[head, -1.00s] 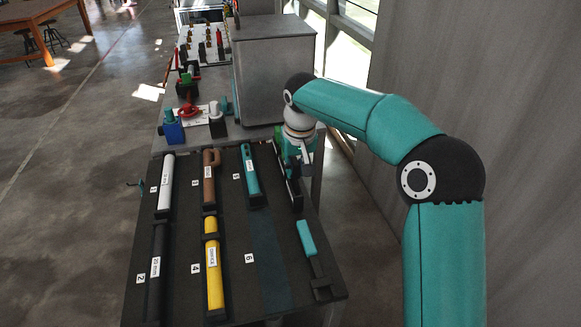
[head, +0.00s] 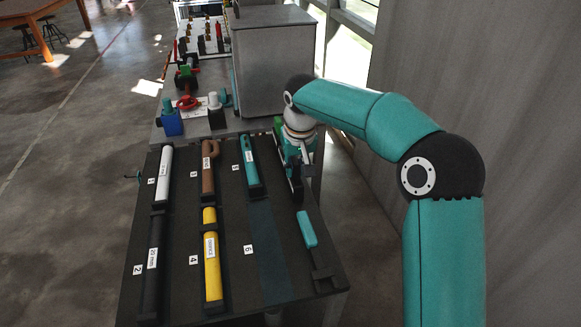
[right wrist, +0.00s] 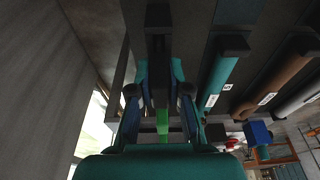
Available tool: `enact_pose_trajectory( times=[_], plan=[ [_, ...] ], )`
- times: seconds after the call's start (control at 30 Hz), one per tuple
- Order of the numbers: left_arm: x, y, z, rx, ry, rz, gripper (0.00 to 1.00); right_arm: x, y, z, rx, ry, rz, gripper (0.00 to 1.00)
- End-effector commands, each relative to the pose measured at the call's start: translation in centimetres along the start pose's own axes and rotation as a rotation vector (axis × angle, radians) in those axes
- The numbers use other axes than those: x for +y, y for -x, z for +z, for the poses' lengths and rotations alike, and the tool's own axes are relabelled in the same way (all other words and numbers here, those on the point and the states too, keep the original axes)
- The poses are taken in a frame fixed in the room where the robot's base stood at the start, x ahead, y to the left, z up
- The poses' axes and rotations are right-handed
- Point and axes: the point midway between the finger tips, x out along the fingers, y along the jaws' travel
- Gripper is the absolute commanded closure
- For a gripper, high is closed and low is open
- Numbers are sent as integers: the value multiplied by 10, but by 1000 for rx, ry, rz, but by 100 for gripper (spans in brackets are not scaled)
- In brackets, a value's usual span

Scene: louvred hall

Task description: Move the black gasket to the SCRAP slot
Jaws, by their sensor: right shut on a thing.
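My right gripper (head: 298,172) is low over the right edge of the dark rack table, pointing down. In the right wrist view its fingers (right wrist: 160,88) are closed around a narrow dark thing (right wrist: 160,84) with a green part below it. Its shape is largely hidden by the fingers, so I cannot tell whether it is the black gasket. I can find no readable SCRAP marking; label text is too small. Slot 6 (head: 268,255) is an empty teal-blue strip. My left gripper is not in view.
The rack (head: 225,240) holds white (head: 164,175), black (head: 152,262), brown (head: 208,168), yellow (head: 211,262) and teal (head: 250,165) tubes. A teal-handled tool (head: 307,229) lies at right. A grey cabinet (head: 272,70) stands behind; the wall is close at right.

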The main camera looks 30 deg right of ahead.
Motion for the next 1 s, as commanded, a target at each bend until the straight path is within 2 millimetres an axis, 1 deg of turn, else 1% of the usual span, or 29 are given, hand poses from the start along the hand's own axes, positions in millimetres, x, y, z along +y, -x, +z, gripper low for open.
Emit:
enact_pose_trajectory(
  times=[0.17, 0.2, 0.33, 0.37, 0.63, 0.73, 0.87, 1.0],
  plan=[
    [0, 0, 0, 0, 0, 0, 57, 0, 1, 0, 0, 0, 0, 100],
    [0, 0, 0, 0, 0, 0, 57, 0, 1, 0, 0, 0, 0, 78],
    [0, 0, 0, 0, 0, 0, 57, 0, 1, 0, 0, 0, 0, 56],
    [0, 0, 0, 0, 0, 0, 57, 0, 1, 0, 0, 0, 0, 54],
    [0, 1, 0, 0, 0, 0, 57, 0, 1, 0, 0, 0, 0, 54],
    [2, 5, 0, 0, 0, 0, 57, 0, 6, -1, 1, 0, 0, 54],
    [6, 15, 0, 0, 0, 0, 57, 0, 19, -3, 1, 0, 0, 54],
    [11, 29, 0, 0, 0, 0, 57, 0, 37, -4, 0, 0, 0, 54]
  ],
)
